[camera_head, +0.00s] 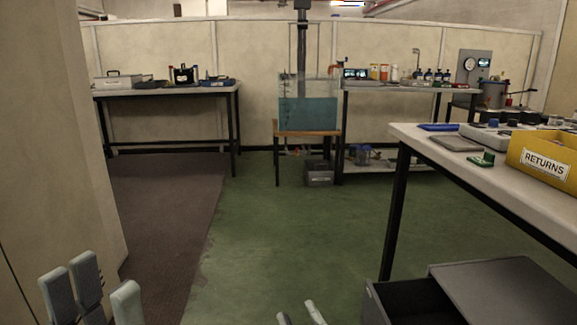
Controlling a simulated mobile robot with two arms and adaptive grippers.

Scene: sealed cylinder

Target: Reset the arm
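My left gripper (101,290) shows at the bottom left corner, its grey fingers pointing up. There is a gap between the fingers and nothing visible in it. My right gripper (300,314) shows only as fingertips at the bottom middle edge. The tips stand apart with nothing visible between them. The rest of both arms is out of view. No sealed cylinder can be made out.
A bench (480,178) with a yellow RETURNS box (542,172) is at right, above a dark open drawer cabinet (495,291). A pale wall (88,150) stands close at left. A water tank (307,110) is far back. Green floor (300,235) is clear ahead.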

